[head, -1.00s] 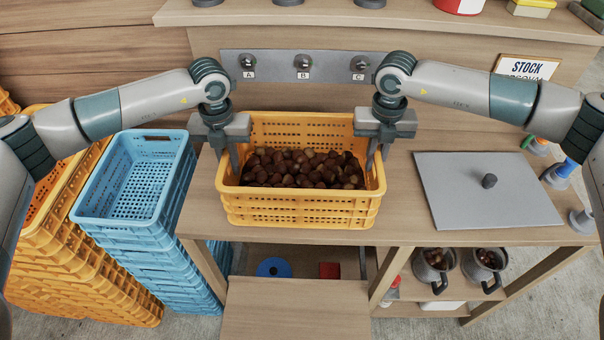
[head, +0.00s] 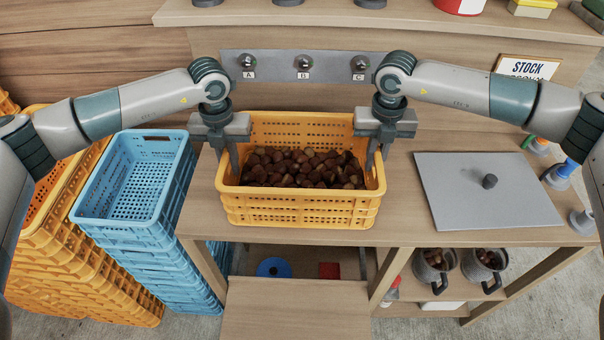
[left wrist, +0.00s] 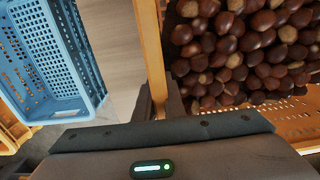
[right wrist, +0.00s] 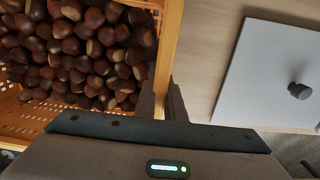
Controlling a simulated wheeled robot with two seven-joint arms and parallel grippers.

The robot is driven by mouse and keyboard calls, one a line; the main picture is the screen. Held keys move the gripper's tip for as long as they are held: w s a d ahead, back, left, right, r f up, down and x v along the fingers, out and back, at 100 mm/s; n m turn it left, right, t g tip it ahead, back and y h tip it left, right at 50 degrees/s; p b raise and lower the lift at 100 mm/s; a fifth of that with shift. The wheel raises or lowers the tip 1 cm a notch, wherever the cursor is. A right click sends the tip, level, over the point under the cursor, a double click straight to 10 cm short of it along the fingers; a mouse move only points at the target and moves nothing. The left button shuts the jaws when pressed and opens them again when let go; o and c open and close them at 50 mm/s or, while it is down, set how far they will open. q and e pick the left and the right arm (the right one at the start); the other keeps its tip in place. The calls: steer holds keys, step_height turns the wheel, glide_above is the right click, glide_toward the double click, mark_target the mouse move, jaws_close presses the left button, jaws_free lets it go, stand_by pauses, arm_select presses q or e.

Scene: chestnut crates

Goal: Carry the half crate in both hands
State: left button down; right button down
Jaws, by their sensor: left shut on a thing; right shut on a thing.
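A yellow-orange crate (head: 300,207) with brown chestnuts (head: 303,168) in it stands on the wooden bench, level, and appears to rest on the top. My left gripper (head: 229,160) is shut on its left side wall, and my right gripper (head: 376,158) is shut on its right side wall. In the left wrist view the crate wall (left wrist: 150,50) runs down into the jaws, with chestnuts to its right. In the right wrist view the opposite wall (right wrist: 167,60) does the same, with chestnuts to its left. The fingertips are mostly hidden.
Stacked blue crates (head: 138,225) and orange crates (head: 75,280) stand left of the bench. A grey plate with a knob (head: 455,205) lies to the right. Knobs marked A, B and C (head: 303,64) are behind. Two pots (head: 432,268) with chestnuts sit on a lower shelf.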

mark_target(379, 146)
arm_select(q)
steer(key=shift+r, duration=0.25)
arm_select(e)
steer(key=shift+r, duration=0.25)
